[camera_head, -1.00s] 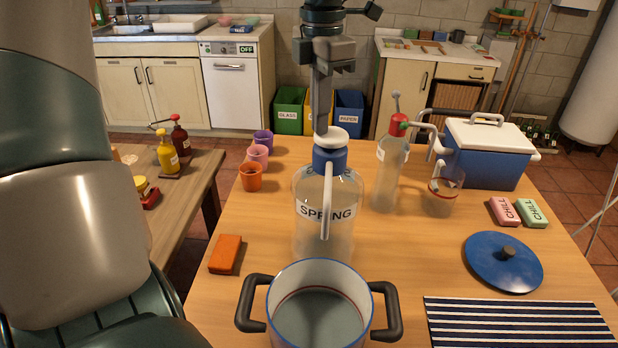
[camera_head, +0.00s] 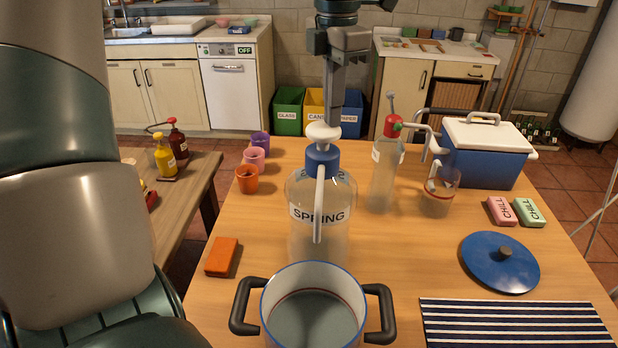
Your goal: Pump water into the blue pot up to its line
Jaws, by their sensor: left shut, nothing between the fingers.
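The pot (camera_head: 284,309) stands at the front middle of the table, with a blue rim, pale inside, two black handles and a reddish line around its inner wall. A grey surface shows inside near that line; I cannot tell the exact level. Behind it stands a clear bottle labelled SPRING (camera_head: 306,247) with a blue collar and white pump head (camera_head: 322,131). Its long white spout (camera_head: 319,205) points down toward the pot. My left gripper (camera_head: 332,116) is shut and empty, pointing down just behind and right of the pump head; contact is unclear. My right gripper is not in view.
A red-topped pump bottle (camera_head: 383,182), a clear jug (camera_head: 439,198) and a blue cooler (camera_head: 484,166) stand at right. The blue lid (camera_head: 500,263) and striped mat (camera_head: 515,323) lie front right. An orange block (camera_head: 222,257) and several cups (camera_head: 247,180) are at left.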

